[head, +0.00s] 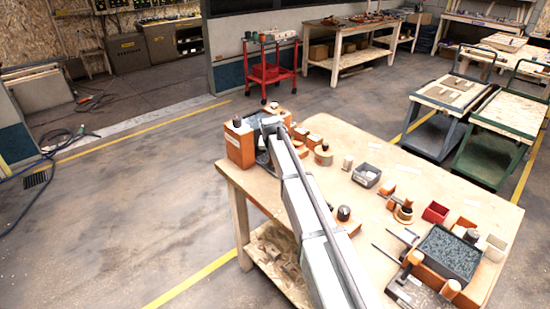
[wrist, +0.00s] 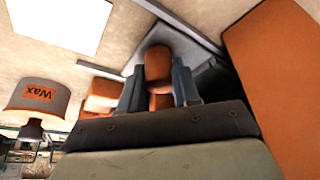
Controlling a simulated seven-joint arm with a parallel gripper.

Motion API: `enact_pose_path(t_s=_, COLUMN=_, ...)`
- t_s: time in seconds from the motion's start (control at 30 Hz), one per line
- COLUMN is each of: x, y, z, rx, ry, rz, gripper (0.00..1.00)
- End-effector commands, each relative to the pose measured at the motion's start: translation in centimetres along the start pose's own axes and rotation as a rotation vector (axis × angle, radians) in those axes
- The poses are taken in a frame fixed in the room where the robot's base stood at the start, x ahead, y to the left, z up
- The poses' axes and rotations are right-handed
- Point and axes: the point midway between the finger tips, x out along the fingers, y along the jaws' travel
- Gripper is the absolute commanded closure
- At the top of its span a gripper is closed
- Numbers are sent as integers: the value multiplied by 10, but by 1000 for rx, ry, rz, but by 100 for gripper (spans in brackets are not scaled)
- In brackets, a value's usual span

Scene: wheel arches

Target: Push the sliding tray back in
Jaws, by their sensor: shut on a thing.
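My gripper (wrist: 158,90) is shut on an orange block-like piece (wrist: 158,62), which shows between the two dark fingers in the wrist view. A grey flat surface with a raised edge (wrist: 205,52) lies just beyond the fingers; I cannot tell whether it is part of the sliding tray. In the head view my gripper is at the table's far left corner, largely hidden by my arm, beside an orange block (head: 238,145). A dark tray (head: 450,252) with grey grainy contents sits at the table's right, with orange pieces and thin rods around it.
A large orange face (wrist: 272,60) stands close on the wrist view's right. A can marked Wax (wrist: 38,97) is at its left. The wooden table (head: 385,240) also carries a grey bin (head: 366,175), a red bin (head: 435,212) and orange fittings. Its middle has some clear room.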

Motion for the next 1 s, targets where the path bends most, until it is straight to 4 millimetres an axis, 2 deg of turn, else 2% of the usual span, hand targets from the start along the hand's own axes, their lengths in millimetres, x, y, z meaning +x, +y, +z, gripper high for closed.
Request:
enact_pose_path(t_s=0.03, x=0, y=-4, z=-4, rx=-2, ry=10, rz=-7, gripper=100)
enact_pose_path(t_s=0.07, x=0, y=-4, z=-4, rx=-2, ry=11, rz=-8, gripper=67)
enact_pose_path(t_s=0.3, x=0, y=-3, z=-4, rx=-2, ry=9, rz=-7, gripper=44)
enact_pose_path(t_s=0.67, x=-5, y=-2, z=-2, rx=-1, ry=8, rz=-5, gripper=43)
enact_pose_path(t_s=0.87, x=-33, y=-2, z=-2, rx=-1, ry=9, rz=-6, gripper=43)
enact_pose_path(t_s=1.0, x=-61, y=-2, z=-1, rx=-1, ry=9, rz=-6, gripper=43)
